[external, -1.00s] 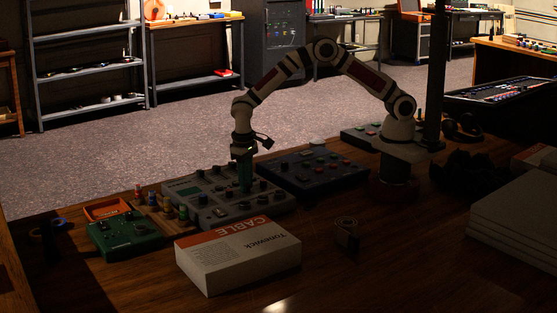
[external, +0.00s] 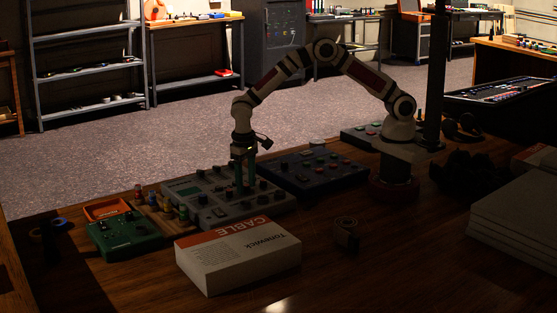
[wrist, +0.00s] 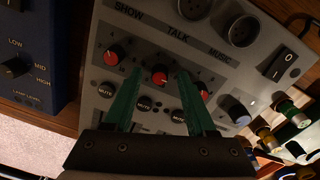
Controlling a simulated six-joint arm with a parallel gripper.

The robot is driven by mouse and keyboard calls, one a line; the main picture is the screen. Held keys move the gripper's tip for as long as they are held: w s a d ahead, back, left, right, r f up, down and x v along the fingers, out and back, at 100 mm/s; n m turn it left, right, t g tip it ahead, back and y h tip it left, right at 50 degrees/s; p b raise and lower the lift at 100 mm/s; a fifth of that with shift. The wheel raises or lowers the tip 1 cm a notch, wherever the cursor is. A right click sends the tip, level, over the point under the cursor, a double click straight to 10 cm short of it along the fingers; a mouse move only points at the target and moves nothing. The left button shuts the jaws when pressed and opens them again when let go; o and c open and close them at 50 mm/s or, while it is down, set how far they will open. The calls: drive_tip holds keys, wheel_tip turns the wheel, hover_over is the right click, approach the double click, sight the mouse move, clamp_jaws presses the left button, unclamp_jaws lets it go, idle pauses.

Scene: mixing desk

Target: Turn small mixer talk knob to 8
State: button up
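The small mixer is the grey panel (external: 225,212) under my gripper in the external view; its face (wrist: 100,95) fills the middle of the wrist view. The talk knob (wrist: 159,75) is a red-capped dial below the printed TALK label, between the show knob (wrist: 114,54) and the music knob (wrist: 203,91). My gripper (wrist: 160,72) points down at the panel with its green fingers apart, one on each side of the talk knob. Gaps show between fingers and knob. In the external view my gripper (external: 245,186) is low over the panel. The talk knob's exact setting is too small to read.
A blue panel (external: 315,172) stands right of the mixer, a green box (external: 125,235) to its left. A white cable box (external: 240,260) lies in front. Several small coloured jacks (wrist: 285,112) sit beside the mixer. Row buttons lie close to the fingers.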

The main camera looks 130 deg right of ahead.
sight(245, 186)
wheel_tip(245, 186, up, 16)
drive_tip(key=shift+w+a, duration=0.15)
drive_tip(key=shift+w, duration=0.15)
drive_tip(key=shift+f, duration=0.15)
drive_tip(key=s+a+r+n+y, duration=0.1)
drive_tip(key=s+a+r+n, duration=0.2)
drive_tip(key=s+a, duration=0.6)
drive_tip(key=s+a+r+n, duration=0.3)
drive_tip(key=s+a, duration=0.5)
drive_tip(key=a, duration=0.1)
drive_tip(key=s+a+f+n, duration=0.1)
drive_tip(key=s+a+f, duration=0.1)
drive_tip(key=s, duration=0.4)
drive_tip(key=s+a+f+n+y, duration=0.1)
drive_tip(key=s+a+f, duration=0.1)
drive_tip(key=s, duration=0.5)
drive_tip(key=shift+a+f+n, duration=0.25)
drive_tip(key=shift+a+n, duration=0.05)
drive_tip(key=shift+a, duration=0.6)
